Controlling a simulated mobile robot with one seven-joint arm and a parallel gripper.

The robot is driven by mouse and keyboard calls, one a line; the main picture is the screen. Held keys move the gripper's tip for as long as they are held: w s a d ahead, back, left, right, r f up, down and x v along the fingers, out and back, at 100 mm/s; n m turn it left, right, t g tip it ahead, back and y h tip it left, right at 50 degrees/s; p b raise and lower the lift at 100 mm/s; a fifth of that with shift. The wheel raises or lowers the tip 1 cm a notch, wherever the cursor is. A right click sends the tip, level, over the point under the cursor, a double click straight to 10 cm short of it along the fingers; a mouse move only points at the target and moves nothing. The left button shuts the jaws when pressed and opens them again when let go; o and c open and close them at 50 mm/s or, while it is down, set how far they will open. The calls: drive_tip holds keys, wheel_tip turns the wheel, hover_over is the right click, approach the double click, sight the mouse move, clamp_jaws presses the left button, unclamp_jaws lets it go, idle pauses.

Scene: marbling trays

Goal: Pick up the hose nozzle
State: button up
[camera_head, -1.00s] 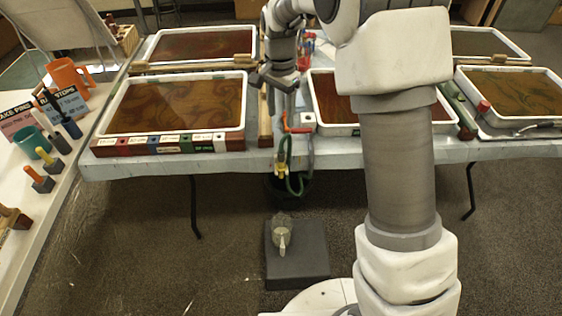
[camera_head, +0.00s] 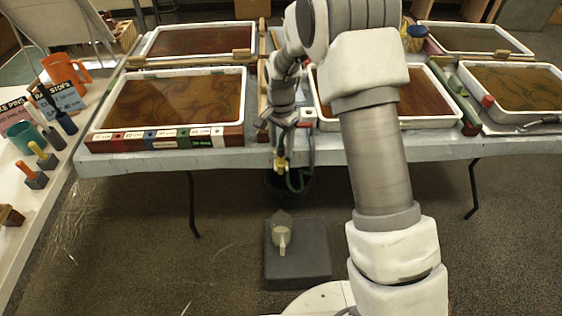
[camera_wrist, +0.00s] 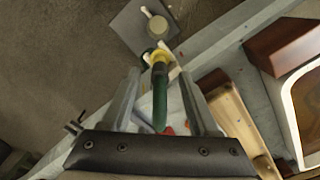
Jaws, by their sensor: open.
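The hose nozzle (camera_head: 281,163) is yellow, on a green hose (camera_head: 296,182), and hangs at the front edge of the table. In the wrist view the yellow nozzle (camera_wrist: 159,57) shows near the fingertips, with the green hose (camera_wrist: 160,105) running back between the two fingers. My gripper (camera_head: 280,145) is open, just above the nozzle at the table edge. The wrist view shows the open gripper (camera_wrist: 159,74) with its fingers on either side of the hose. Whether a finger touches it I cannot tell.
White-rimmed marbling trays (camera_head: 245,95) (camera_head: 452,124) stand left and right of the gripper. A dark bucket (camera_head: 273,184) is under the table edge.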

wheel_tip(320, 180, down, 2)
clamp_jaws()
idle(0.3)
